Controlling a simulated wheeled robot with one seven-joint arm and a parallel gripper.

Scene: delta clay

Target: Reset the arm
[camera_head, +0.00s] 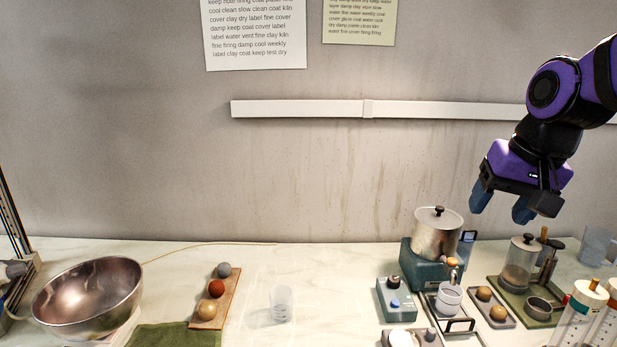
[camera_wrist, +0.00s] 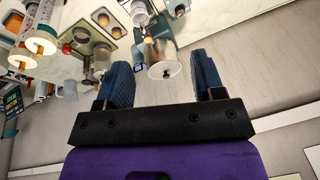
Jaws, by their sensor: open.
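My gripper (camera_head: 503,207) is on a purple and black arm, raised at the right of the head view, above the bench and in front of the wall. Its two blue fingers are apart with nothing between them. In the wrist view, my gripper (camera_wrist: 163,80) also shows open and empty, with the bench and a lidded metal pot (camera_wrist: 166,70) beyond the fingers. In the head view the same pot (camera_head: 436,236) stands on a teal base, left of and below the fingers, apart from them.
A steel bowl (camera_head: 88,298) sits at the left. A wooden board (camera_head: 218,300) holds three balls. A clear cup (camera_head: 282,304) stands mid-bench. The right side is crowded with a teal box (camera_head: 396,300), a green tray (camera_head: 512,313) and a lidded jar (camera_head: 520,263). Bench around the cup is clear.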

